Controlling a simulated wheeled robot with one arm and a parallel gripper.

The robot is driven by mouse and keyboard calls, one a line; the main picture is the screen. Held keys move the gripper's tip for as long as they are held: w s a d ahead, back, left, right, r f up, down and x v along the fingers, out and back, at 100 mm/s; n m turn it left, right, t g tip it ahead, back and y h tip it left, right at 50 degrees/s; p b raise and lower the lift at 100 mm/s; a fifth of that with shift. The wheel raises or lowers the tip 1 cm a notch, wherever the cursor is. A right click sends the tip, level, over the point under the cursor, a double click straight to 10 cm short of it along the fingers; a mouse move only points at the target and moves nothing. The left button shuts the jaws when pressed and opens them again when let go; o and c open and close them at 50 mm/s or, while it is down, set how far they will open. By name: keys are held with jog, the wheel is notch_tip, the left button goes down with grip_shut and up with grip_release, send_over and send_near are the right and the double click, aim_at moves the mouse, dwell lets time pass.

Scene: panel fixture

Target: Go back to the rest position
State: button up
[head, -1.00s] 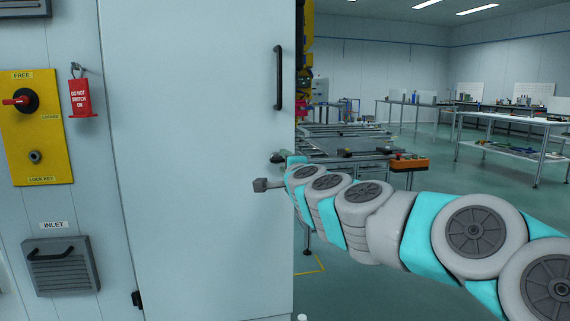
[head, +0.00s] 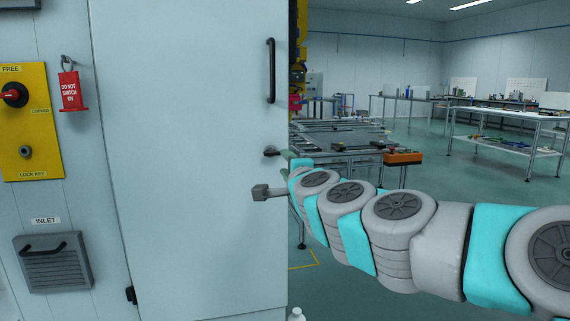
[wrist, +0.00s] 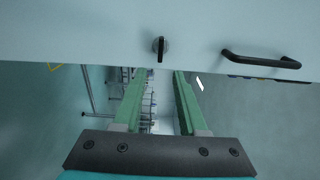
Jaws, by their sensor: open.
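My gripper (wrist: 158,76) shows in the wrist view with two green fingers apart and nothing between them. In the head view its green end (head: 287,155) is at the right edge of the pale grey cabinet door (head: 190,150), mostly hidden behind my arm. The black knob (head: 271,152) on the door is close by, left of the fingers; it also shows in the wrist view (wrist: 160,47), beyond the fingertips. I cannot tell whether the fingers touch the door. My grey and turquoise arm stretches to the lower right.
A black door handle (head: 271,70) is above the knob. On the left are a yellow switch panel (head: 25,130), a red tag (head: 70,92) and an inlet box (head: 54,262). An orange box (head: 403,157) and workbenches (head: 500,112) stand behind. Floor at the right is open.

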jog(key=s+a+f+n+g+y, duration=0.4)
jog(key=s+a+n, duration=0.1)
jog(key=s+n, duration=0.3)
jog(key=s+d+f+n+g+h, duration=0.15)
jog(key=s+f+n+g, duration=0.35)
jog(key=s+f, duration=0.65)
jog(key=s+d+f+n+g+h, duration=0.1)
jog(key=s+d+f+g+h, duration=0.2)
jog(key=s+d+f, duration=0.6)
jog(key=s+d+f+n+g+h, duration=0.1)
jog(key=s+d+f+g+h, duration=0.3)
jog(key=s+d+f+g, duration=0.3)
jog(key=s+d+f, duration=0.1)
jog(key=s+d, duration=0.3)
jog(key=s, duration=0.4)
jog(key=shift+s+d+f, duration=0.25)
jog(key=shift+d+f, duration=0.05)
jog(key=shift+f, duration=0.1)
jog(key=shift+h, duration=0.25)
